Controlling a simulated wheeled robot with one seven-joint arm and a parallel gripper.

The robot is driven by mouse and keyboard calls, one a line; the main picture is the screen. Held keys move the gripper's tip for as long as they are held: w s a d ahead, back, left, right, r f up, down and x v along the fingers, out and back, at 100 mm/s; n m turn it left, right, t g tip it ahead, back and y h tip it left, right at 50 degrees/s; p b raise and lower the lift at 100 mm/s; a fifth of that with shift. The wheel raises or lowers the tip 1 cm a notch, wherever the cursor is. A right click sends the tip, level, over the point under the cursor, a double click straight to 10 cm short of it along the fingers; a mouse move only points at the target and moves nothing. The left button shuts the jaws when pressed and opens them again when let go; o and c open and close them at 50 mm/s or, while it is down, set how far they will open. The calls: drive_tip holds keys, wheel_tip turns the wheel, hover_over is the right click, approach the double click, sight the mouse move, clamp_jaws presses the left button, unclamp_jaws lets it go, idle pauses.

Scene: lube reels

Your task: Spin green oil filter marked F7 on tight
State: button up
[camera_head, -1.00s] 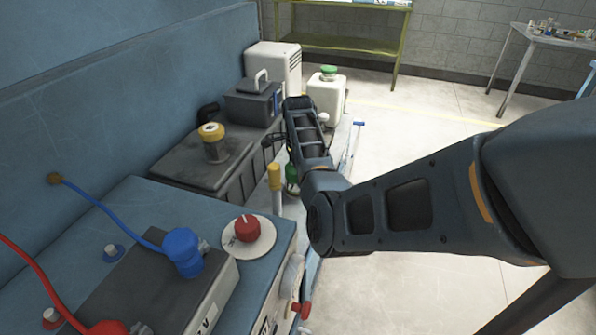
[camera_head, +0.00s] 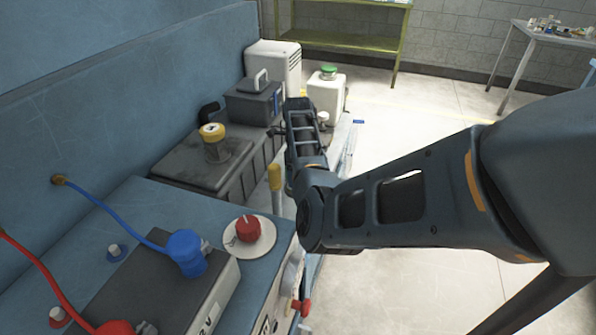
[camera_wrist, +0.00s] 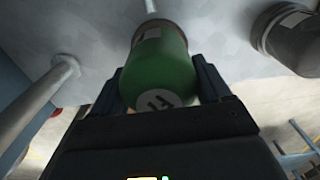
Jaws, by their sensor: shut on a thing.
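The green oil filter (camera_wrist: 163,62) stands in the middle of the wrist view, with a white round mark on its near end. The mark is partly cut off by my gripper body, so only part of its lettering shows. My gripper (camera_wrist: 162,72) is shut on the filter, with one dark finger on each side. The filter's far end has a brownish rim and faces a grey surface (camera_wrist: 100,25). A small stub shows just beyond that rim; whether they touch I cannot tell. In the head view my arm hides the filter and fingertips.
A dark grey cylinder (camera_wrist: 288,38) is right of the filter, and a pale rod (camera_wrist: 38,100) is left. The head view shows a yellow-topped handle (camera_head: 275,178), a red knob (camera_head: 248,229), a blue-capped fitting (camera_head: 185,252) and a white jug (camera_head: 326,95). Open floor lies to the right.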

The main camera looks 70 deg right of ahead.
drive_tip(key=m, duration=0.3)
drive_tip(key=shift+a, duration=0.1)
drive_tip(key=m, duration=0.5)
drive_tip(key=shift+f, duration=0.1)
drive_tip(key=shift+a, duration=0.1)
drive_tip(key=m+b, duration=0.1)
drive_tip(key=m, duration=0.3)
drive_tip(key=shift+w+f, duration=0.1)
drive_tip(key=shift+w, duration=0.05)
drive_tip(key=shift+m+b, duration=0.4)
drive_tip(key=shift+b, duration=0.45)
